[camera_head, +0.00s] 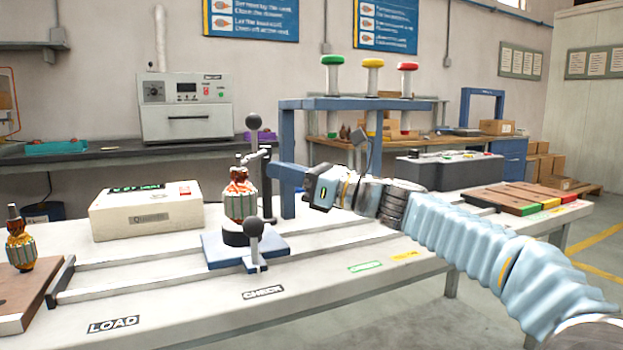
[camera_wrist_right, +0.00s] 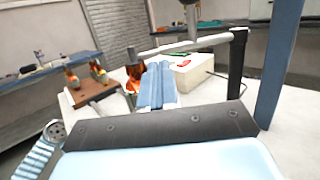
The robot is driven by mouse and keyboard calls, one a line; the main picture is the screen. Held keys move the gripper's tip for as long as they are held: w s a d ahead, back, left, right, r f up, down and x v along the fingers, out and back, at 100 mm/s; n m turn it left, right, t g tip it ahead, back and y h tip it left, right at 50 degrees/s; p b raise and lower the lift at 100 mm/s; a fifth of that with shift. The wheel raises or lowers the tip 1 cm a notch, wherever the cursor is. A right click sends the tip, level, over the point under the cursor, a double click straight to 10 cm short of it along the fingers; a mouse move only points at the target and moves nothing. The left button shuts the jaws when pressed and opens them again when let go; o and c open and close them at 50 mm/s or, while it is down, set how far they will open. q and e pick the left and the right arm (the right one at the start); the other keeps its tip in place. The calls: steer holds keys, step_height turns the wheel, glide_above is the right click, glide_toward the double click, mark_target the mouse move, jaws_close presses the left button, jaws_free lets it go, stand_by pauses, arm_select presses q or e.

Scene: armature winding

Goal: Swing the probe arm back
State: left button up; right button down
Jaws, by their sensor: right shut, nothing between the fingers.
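The probe arm (camera_head: 254,155) is a grey bar on a dark post (camera_head: 267,188), with a dark ball knob (camera_head: 254,121) above it. Its bar reaches over the copper-wound armature (camera_head: 240,201), which stands upright on the blue carriage (camera_head: 222,250) behind the CHECK label. In the right wrist view the bar (camera_wrist_right: 185,45) runs across, beyond my fingers, from its post (camera_wrist_right: 237,62). My right gripper (camera_head: 273,173) is shut and empty, its blue fingers (camera_wrist_right: 158,68) close beside the post and pointing toward the armature. Contact cannot be told. My left gripper is not in view.
A second ball-knobbed handle (camera_head: 254,229) stands at the carriage's front. A blue frame (camera_head: 287,125) rises behind my right gripper. A white instrument box (camera_head: 146,212) sits left of the carriage. A wooden board (camera_head: 30,290) with an armature is far left. The front table strip is clear.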

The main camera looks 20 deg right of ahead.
mark_target(249, 162)
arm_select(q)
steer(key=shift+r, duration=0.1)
arm_select(e)
steer(key=shift+x, duration=1.95)
arm_select(q)
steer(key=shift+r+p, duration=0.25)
steer(key=shift+p, duration=0.05)
arm_select(e)
steer(key=shift+w+a, duration=0.3)
steer(key=shift+a, duration=0.55)
